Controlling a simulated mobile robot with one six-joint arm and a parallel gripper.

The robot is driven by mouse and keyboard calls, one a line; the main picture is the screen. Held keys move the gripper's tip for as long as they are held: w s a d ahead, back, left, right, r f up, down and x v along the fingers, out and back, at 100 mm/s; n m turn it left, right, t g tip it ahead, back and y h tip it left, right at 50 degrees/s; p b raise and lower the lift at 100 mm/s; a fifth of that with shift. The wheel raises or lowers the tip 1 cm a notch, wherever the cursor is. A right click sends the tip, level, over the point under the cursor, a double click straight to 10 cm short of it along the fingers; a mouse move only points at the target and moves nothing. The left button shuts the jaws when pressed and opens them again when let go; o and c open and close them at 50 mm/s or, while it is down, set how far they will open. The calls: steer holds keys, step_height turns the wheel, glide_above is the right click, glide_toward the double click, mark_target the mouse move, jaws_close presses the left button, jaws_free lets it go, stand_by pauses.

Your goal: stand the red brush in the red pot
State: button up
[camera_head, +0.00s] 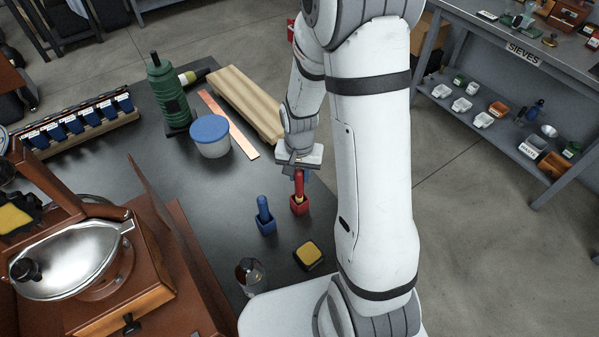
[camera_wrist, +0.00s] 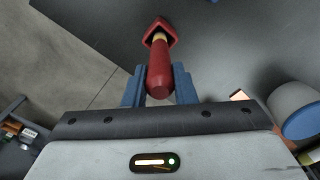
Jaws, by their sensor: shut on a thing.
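The red brush (camera_head: 299,182) is upright at the red pot (camera_head: 299,206), its lower end inside the pot's opening as seen in the head view. In the wrist view the red brush (camera_wrist: 160,78) points away from me, with a pale band near its far end, and the red pot (camera_wrist: 160,30) lies beyond it. My gripper (camera_head: 297,172) is shut on the brush's upper handle; its blue fingers (camera_wrist: 159,85) flank the handle in the wrist view. How deep the brush sits, and whether it touches the pot's floor, is hidden.
Left of the red pot a blue brush (camera_head: 263,207) stands in a blue pot (camera_head: 266,226). A yellow-topped block (camera_head: 308,254) and a glass (camera_head: 250,275) are nearer.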

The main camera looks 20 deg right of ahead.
steer(key=shift+f+b, duration=1.4)
steer(key=shift+f, duration=0.15)
steer(key=o, duration=1.1)
steer(key=shift+c, duration=0.2)
steer(key=shift+r, duration=3.95)
